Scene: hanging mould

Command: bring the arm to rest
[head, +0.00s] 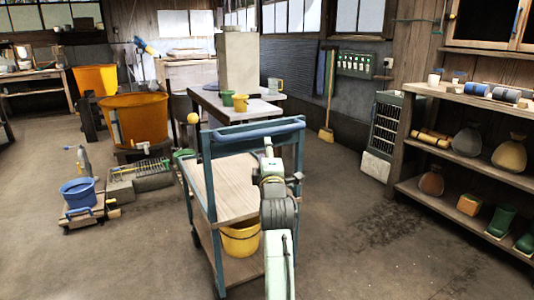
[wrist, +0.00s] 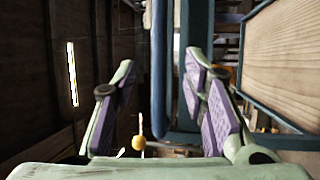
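My arm (head: 279,255) rises from the bottom middle of the head view and reaches to the near right side of the blue-framed trolley (head: 208,230). My gripper (head: 268,146) is at the arm's far end, by the trolley's handle side; whether it touches the frame cannot be told. A trolley post (wrist: 188,70) and wooden shelf (wrist: 275,55) show behind and right of the fingers.
A yellow bucket (head: 240,238) is on the trolley's lower shelf. A table (head: 212,104) with a green and a yellow mug stands behind. Orange tubs (head: 135,122) are at left, a loaded shelf unit (head: 440,92) at right. Floor (head: 370,245) right of my arm is clear.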

